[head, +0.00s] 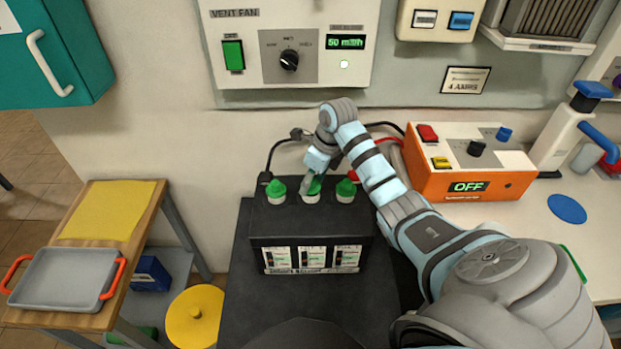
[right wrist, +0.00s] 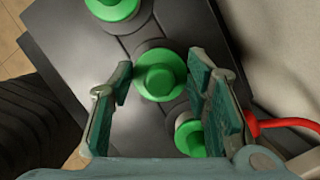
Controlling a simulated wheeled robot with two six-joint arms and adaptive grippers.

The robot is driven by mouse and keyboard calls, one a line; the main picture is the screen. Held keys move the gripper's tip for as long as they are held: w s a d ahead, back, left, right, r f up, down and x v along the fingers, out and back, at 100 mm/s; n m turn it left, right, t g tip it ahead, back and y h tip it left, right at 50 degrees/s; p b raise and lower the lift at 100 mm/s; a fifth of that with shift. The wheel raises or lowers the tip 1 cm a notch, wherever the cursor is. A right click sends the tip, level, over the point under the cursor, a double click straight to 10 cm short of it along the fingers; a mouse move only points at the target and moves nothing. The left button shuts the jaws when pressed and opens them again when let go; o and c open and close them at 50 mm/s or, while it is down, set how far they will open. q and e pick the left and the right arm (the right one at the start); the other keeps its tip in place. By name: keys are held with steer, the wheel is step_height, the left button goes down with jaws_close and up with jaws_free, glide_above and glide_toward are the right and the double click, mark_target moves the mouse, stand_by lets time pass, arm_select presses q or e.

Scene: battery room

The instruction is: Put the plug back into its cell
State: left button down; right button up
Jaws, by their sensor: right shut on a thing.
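The dark battery (head: 310,228) stands on a black surface, with three green plugs in a row along its top. My right gripper (head: 309,183) reaches down to the middle green plug (head: 315,187). In the right wrist view my right gripper (right wrist: 160,72) has its fingers on both sides of this plug (right wrist: 160,75) and is shut on it. The left plug (head: 276,191) and right plug (head: 346,190) sit upright on their cells. I cannot tell whether the middle plug is fully seated. My left gripper is not in view.
An orange charger (head: 470,165) reading OFF stands on the bench to the right. Black and red cables run behind the battery. A wooden table with a grey tray (head: 65,278) is at the left, a yellow stool (head: 195,315) beside it. A vent fan panel (head: 290,45) hangs above.

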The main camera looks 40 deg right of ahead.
steer(key=shift+s+f, duration=0.1)
steer(key=shift+f, duration=0.05)
stand_by(0.5)
steer(key=o, duration=0.9)
step_height(320, 180, up, 7)
steer(key=p, duration=0.6)
steer(key=shift+c, duration=0.2)
jaws_close()
